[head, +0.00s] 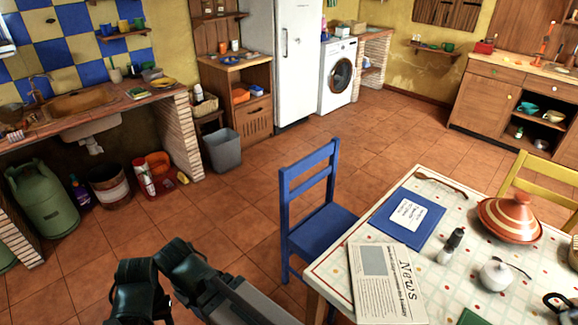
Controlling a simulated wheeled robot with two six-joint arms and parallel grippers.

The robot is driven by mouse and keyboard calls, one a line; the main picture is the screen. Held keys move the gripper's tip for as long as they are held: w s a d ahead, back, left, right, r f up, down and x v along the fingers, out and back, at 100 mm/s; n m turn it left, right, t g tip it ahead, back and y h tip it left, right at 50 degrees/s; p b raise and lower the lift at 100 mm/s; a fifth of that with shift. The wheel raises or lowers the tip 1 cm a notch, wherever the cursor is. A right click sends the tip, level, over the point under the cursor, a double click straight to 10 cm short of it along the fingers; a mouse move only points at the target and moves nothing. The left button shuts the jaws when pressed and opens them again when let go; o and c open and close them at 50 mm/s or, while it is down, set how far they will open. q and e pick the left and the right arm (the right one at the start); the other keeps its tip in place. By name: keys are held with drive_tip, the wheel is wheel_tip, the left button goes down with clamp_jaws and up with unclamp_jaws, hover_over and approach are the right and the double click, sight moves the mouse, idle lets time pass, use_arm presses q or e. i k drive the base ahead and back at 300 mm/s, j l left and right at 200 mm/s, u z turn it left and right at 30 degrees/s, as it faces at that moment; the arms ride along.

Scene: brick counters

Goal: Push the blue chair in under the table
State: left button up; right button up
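The blue chair (318,231) stands upright at the left edge of the table (334,263). Its slatted backrest (310,166) is on the side away from the table and its seat reaches toward the table edge. The tabletop hides the seat's right end and some of the legs, so I cannot tell how far the seat goes under. Dark, rounded parts of my own arm show at the bottom left, apart from the chair.
On the table lie a blue folder (382,216), a newspaper (385,289), a tagine (510,217) and a white sugar bowl (495,275). A yellow chair (545,187) stands at the far side. Tiled floor (228,217) left of the blue chair is clear. A grey bin (222,150) stands farther back.

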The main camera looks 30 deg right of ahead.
sight(312, 237)
drive_tip(key=i, duration=3.3)
drive_tip(key=i+z, duration=0.1)
drive_tip(key=z, duration=3.65)
